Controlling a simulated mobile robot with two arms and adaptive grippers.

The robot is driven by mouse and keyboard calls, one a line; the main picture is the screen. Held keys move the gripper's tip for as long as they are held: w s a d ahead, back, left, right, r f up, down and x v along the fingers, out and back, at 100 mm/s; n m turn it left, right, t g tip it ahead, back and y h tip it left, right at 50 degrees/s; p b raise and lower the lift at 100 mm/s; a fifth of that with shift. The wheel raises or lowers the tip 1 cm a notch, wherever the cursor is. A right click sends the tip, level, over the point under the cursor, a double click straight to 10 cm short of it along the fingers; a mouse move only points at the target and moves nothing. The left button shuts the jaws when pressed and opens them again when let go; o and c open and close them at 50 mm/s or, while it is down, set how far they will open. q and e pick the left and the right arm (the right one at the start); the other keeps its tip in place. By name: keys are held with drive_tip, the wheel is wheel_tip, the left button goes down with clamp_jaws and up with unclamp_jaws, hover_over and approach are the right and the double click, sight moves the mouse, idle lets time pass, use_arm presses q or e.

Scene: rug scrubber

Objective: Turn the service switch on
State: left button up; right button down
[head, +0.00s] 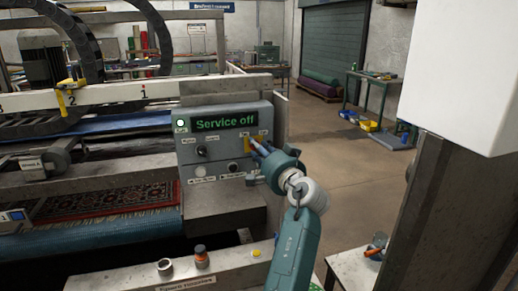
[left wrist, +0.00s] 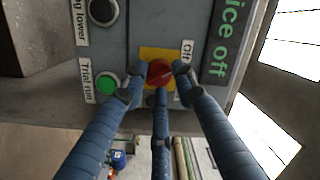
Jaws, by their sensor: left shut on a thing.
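The service switch is a red rotary knob (left wrist: 159,71) on a yellow plate (left wrist: 146,54), which also shows in the head view (head: 247,144). It is on the grey control panel (head: 225,112), whose green display (head: 224,122) reads "Service off". My left gripper (head: 258,148) is at the panel's right part. In the left wrist view its blue fingers (left wrist: 157,83) are closed around the knob, with fingertips on both sides and one below. An "Off" label (left wrist: 186,53) is beside the knob, partly covered by a finger. My right gripper is not in view.
A green "Trial run" button (left wrist: 107,84) and a dark round button (left wrist: 103,11) are close to the fingers. A rail (head: 165,272) with small items is below the panel. A patterned rug (head: 110,201) lies in the machine at left. Open floor (head: 335,130) is behind.

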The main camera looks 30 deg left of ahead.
use_arm(q)
drive_tip(key=shift+m+p, duration=0.3)
drive_tip(key=shift+m, duration=0.7)
drive_tip(key=m+t+p, duration=0.1)
drive_tip(key=m+p, duration=0.1)
drive_tip(key=m, duration=0.2)
drive_tip(key=shift+m, duration=0.4)
drive_tip(key=shift+c, duration=0.2)
drive_tip(key=m+p, duration=0.2)
drive_tip(key=m, duration=0.2)
drive_tip(key=m+t+p, duration=0.1)
drive_tip(key=m+p, duration=0.2)
drive_tip(key=m, duration=0.1)
drive_tip(key=shift+s+a+f+m, duration=0.1)
drive_tip(key=shift+f+m, duration=0.05)
drive_tip(key=shift+m, duration=0.15)
drive_tip(key=shift+o, duration=0.2)
drive_tip(key=shift+f+m+p, duration=0.1)
drive_tip(key=shift+m+p, duration=0.4)
drive_tip(key=shift+c, duration=0.2)
drive_tip(key=shift+f, duration=0.1)
drive_tip(key=o, duration=1)
drive_tip(key=shift+o, duration=0.7)
drive_tip(key=shift+a, duration=0.1)
